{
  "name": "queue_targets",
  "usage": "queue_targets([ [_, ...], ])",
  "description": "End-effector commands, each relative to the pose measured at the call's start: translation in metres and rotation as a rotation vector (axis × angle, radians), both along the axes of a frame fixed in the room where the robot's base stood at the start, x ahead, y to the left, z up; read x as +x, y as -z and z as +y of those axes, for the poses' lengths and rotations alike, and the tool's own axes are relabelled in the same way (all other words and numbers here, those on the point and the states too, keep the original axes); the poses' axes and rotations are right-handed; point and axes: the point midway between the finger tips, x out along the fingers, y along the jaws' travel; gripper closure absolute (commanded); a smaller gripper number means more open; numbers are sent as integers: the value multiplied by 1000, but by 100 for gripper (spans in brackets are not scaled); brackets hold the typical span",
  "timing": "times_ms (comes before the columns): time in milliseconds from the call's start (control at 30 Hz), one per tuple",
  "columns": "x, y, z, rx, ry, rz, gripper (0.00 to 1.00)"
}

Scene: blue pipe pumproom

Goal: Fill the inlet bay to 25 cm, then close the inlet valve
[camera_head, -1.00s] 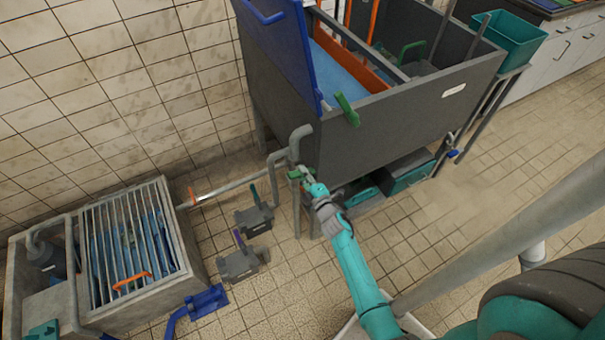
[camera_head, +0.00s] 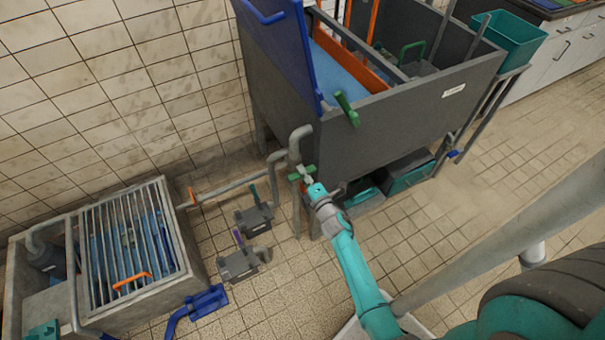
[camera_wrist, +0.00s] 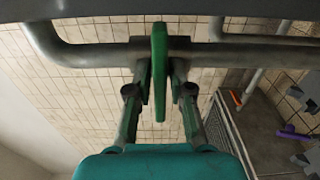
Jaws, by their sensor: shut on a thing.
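The grey tank (camera_head: 400,130) stands against the tiled wall, with light blue water (camera_head: 333,62) in its near-left bay beside an orange gate (camera_head: 355,62). I cannot read the depth. A green valve handle (camera_head: 301,173) sits on the grey pipe at the tank's lower left corner. In the wrist view the green handle (camera_wrist: 159,70) stands edge-on across the pipe. My gripper (camera_wrist: 160,85) has one finger on each side of it and is shut on it. In the head view my gripper (camera_head: 309,183) reaches the handle from below right.
A grated sump (camera_head: 130,245) with blue water lies at lower left. Two grey pump-like units (camera_head: 255,218) and a blue item (camera_head: 205,302) stand on the floor between. A blue panel (camera_head: 278,50) and a green lever (camera_head: 346,108) are on the tank.

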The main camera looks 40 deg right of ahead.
Motion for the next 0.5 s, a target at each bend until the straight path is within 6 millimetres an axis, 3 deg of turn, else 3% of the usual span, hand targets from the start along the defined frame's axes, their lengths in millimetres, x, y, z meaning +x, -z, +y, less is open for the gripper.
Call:
queue_targets([
  [100, -1, 1, 0, 1, 0, 2, 100],
  [133, -1, 1, 0, 2, 0, 2, 74],
  [200, 0, 1, 0, 2, 0, 2, 62],
  [500, -1, 1, 0, 1, 0, 1, 62],
])
